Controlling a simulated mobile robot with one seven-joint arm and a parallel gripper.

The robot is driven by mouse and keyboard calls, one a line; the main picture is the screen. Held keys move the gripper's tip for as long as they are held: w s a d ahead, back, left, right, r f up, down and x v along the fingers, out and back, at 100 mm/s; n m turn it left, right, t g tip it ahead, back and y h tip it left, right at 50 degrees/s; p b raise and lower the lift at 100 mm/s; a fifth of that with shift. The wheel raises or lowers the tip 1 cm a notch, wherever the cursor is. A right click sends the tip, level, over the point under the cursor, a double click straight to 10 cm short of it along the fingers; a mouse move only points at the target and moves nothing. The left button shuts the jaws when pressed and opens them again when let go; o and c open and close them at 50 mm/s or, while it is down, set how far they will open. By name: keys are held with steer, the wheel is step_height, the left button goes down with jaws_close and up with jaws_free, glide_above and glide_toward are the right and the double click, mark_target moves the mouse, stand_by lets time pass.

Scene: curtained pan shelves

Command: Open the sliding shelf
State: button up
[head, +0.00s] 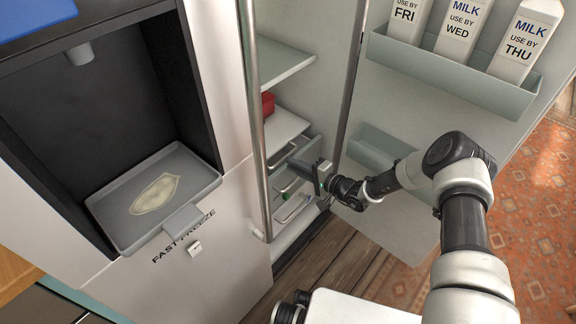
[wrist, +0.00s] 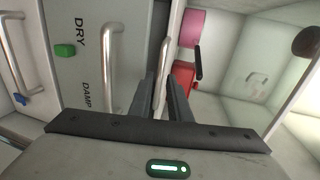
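The open fridge compartment shows in the head view, with drawers (head: 290,185) low inside and a light shelf (head: 282,128) above them. My gripper (head: 322,172) is at the front of the drawer area. In the wrist view, my gripper (wrist: 165,85) has its two dark fingers apart. A pale upright bar handle (wrist: 163,72) shows between and beyond the fingertips; I cannot tell whether they touch it. Left of it, a grey drawer front (wrist: 70,95) carries the words DRY and DAMP, a green slider (wrist: 65,50) and a metal handle (wrist: 95,42).
A red container (head: 268,103) sits on the shelf and shows in the wrist view (wrist: 184,75) near a pink item (wrist: 191,28). The open door (head: 372,215) with milk cartons (head: 464,28) stands right of the compartment. A long vertical bar handle (head: 258,120) stands at left.

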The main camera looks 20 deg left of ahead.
mark_target(283, 160)
steer(key=shift+x, duration=1.5)
steer(key=shift+c, duration=0.3)
jaws_close()
steer(key=shift+d, duration=0.1)
steer(key=f+p+v, duration=0.3)
steer(key=p+v, duration=0.1)
steer(key=v, duration=1.1)
steer(key=shift+s+d, duration=0.35)
steer(key=shift+d, duration=0.25)
steer(key=shift+f, duration=0.1)
steer(key=shift+o, duration=0.3)
jaws_free()
